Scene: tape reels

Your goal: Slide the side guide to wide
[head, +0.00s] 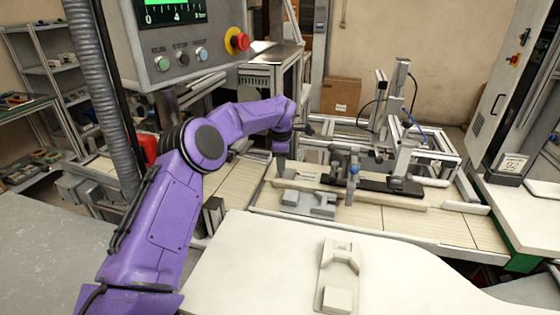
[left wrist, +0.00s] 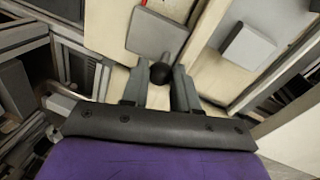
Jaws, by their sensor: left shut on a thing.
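My left gripper (head: 281,170) reaches down at the left end of a bench fixture in the head view. In the left wrist view its two grey fingers (left wrist: 160,82) are closed about a black ball knob (left wrist: 160,71) on a short grey stem. The knob is hidden behind the gripper in the head view. A long pale bar (head: 400,200), perhaps the side guide, runs along the fixture; I cannot tell its position setting. Grey blocks (left wrist: 157,35) show beyond the knob in the left wrist view. My right gripper is not in view.
A metal frame with uprights (head: 403,100) is behind. A control box (head: 190,45) hangs at upper left. The white table (head: 260,270) in front holds a pale block part (head: 338,275).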

